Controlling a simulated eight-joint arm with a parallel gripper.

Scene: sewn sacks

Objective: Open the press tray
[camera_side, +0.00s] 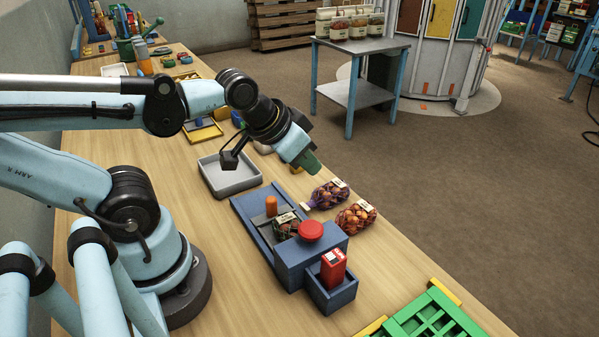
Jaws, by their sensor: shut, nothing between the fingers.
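The blue press (290,262) stands on the wooden bench, with a round red knob (311,230) on its top. Its long blue tray (247,216) reaches out toward the back left from the press body. An orange cylinder (271,206) and a dark netted sack with a pale label (285,225) are at the tray, close to the press body. My gripper (314,170) is shut and empty. It hangs in the air above and behind the press, apart from the tray.
Two net sacks, one purple (328,194) and one red (356,217), lie right of the press. A red box (333,266) stands in the blue front bin (337,295). A grey tray (229,178) sits behind, a green crate (436,318) at front right.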

